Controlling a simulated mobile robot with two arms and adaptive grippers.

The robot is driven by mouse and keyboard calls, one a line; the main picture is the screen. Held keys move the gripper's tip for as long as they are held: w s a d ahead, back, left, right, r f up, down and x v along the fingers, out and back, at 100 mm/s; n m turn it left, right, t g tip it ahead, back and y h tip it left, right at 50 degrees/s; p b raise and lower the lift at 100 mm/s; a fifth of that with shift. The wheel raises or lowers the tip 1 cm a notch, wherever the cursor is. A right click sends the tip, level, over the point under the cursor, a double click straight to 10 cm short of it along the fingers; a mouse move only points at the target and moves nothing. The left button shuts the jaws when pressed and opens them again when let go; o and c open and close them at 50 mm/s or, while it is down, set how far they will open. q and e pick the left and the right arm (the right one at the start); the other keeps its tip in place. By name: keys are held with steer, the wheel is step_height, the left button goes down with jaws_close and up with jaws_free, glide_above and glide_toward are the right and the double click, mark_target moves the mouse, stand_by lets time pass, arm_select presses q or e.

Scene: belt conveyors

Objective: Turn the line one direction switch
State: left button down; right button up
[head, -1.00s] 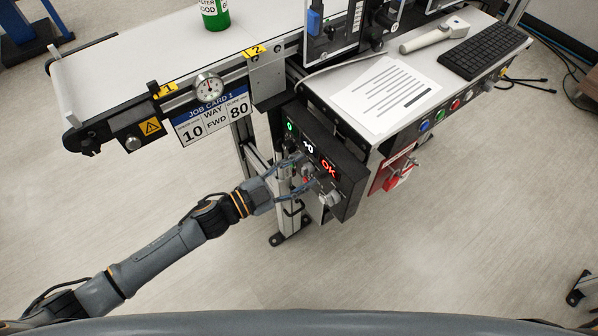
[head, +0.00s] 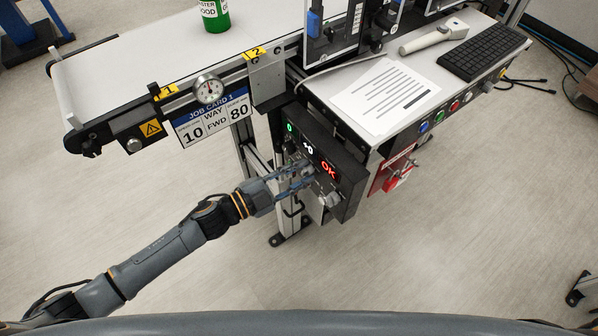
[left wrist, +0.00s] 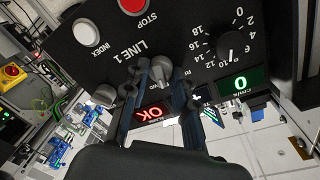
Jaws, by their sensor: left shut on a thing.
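The line one control box (head: 350,174) hangs under the conveyor in the head view, with a green 0, a white +0 and a red OK display. In the left wrist view its black panel (left wrist: 110,45) reads LINE 1, with a white INDEX button (left wrist: 86,32), a red STOP button (left wrist: 133,5) and a numbered dial (left wrist: 231,44). A grey switch knob (left wrist: 161,70) sits between my left gripper's fingers. My left gripper (head: 306,172) is shut on this knob; the fingers partly cover it and its labels. My right gripper is not in view.
The conveyor belt (head: 130,55) carries a green bottle (head: 215,14). A job card (head: 210,119) reads 10, FWD, 80. A red lockout piece (head: 396,175) hangs right of the box. A paper sheet (head: 385,95), scanner (head: 434,37) and keyboard (head: 485,52) lie on the desk.

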arm_select(q)
steer(key=m, duration=0.3)
steer(key=shift+s+m, duration=0.1)
steer(key=shift+m, duration=1.5)
steer(key=c, duration=1.1)
jaws_free()
steer(key=shift+o, duration=0.2)
steer(key=v, duration=1.2)
